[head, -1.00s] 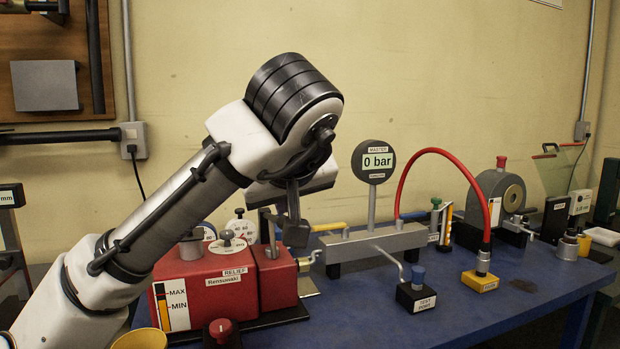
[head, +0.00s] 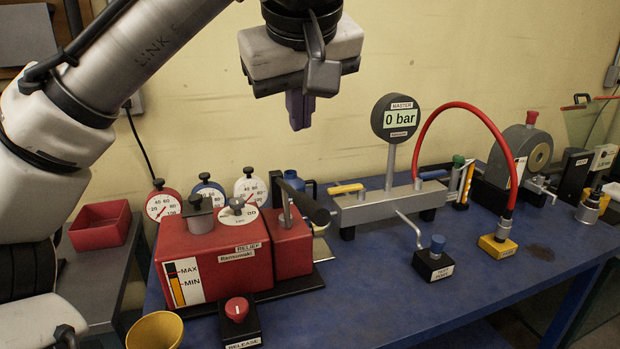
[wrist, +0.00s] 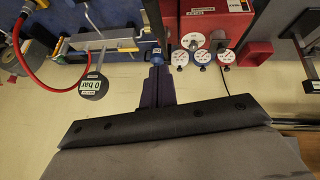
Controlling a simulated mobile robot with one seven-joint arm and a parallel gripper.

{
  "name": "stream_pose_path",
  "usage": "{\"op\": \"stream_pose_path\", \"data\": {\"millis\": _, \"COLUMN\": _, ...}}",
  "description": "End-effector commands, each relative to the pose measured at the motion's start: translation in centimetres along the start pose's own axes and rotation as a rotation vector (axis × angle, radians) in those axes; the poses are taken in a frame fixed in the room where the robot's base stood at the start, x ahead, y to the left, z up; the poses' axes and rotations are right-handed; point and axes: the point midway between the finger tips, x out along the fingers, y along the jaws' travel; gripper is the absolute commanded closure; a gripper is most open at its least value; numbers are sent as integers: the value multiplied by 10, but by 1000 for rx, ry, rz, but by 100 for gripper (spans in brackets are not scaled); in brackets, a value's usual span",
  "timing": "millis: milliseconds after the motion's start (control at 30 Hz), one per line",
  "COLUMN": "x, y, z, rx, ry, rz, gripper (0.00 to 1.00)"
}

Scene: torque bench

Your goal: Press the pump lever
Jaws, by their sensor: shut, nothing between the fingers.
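The red pump (head: 212,245) stands on the blue bench, with a MAX/MIN level window on its front. Its pump lever (head: 312,208) has a grey arm and a black grip that points to the right, above the smaller red block. My gripper (head: 299,126) is shut and empty, with its purple fingers pointing down. It hangs above and behind the lever, apart from it. The shut fingers also show in the wrist view (wrist: 158,72). The round master gauge (head: 396,118) reads 0 bar.
A red release knob (head: 237,309) and a yellow cup (head: 155,331) stand in front of the pump. Three small dials (head: 206,190) stand behind it. A grey manifold (head: 375,206) and a red hose (head: 460,106) are to the right. Bare bench lies front right.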

Motion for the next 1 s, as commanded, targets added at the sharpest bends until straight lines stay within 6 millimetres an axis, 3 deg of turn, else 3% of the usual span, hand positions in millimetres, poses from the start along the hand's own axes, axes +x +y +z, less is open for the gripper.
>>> {"op": "stream_pose_path", "data": {"millis": 267, "x": 8, "y": 0, "z": 0, "rx": 2, "ry": 0, "rz": 0, "gripper": 100}}
{"op": "stream_pose_path", "data": {"millis": 767, "x": 101, "y": 0, "z": -1, "rx": 1, "ry": -1, "rz": -2, "gripper": 100}}
{"op": "stream_pose_path", "data": {"millis": 1000, "x": 122, "y": 0, "z": 22, "rx": 3, "ry": 1, "rz": 0, "gripper": 100}}
